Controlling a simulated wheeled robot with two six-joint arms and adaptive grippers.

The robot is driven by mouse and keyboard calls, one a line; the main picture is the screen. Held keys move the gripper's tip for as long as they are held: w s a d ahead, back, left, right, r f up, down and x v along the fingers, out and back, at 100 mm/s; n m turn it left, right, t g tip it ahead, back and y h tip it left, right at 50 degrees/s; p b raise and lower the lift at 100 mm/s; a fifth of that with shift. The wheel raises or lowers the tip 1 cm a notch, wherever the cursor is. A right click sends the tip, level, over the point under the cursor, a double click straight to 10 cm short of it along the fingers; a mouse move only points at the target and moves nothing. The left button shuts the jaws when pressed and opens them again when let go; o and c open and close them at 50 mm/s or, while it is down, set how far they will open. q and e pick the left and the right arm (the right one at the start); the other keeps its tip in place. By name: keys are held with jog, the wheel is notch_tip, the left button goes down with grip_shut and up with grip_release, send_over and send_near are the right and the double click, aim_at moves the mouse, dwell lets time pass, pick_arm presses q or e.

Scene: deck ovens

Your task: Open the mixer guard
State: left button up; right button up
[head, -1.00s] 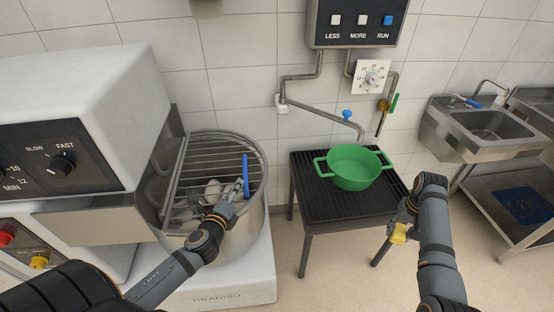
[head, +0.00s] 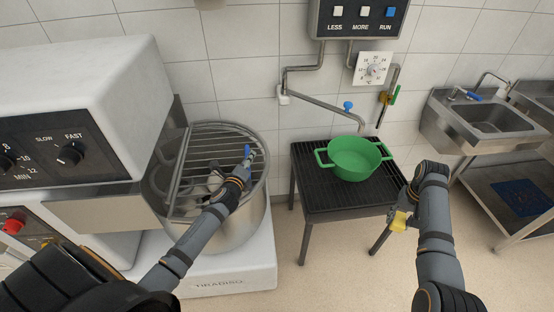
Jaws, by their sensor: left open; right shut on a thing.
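The mixer guard (head: 205,150) is a grey wire grille lying over the steel mixer bowl (head: 240,232). Its blue handle (head: 248,150) is at the guard's right side and is mostly hidden by my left gripper. My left gripper (head: 247,160) is open at the handle, with its fingers over or around it; I cannot tell whether they touch it. My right gripper (head: 400,214) is away from the mixer, beside the black stand, and is shut on a small yellow thing (head: 398,221).
A green pot (head: 354,162) stands on a black slatted stand (head: 318,200) right of the mixer, under a pipe spout with a blue tap (head: 348,105). The mixer's white head and control panel (head: 50,150) are at left. A steel sink (head: 490,120) is at right.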

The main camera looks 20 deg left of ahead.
pick_arm(q)
grip_shut()
jog(key=shift+r, duration=0.1)
dwell(0.3)
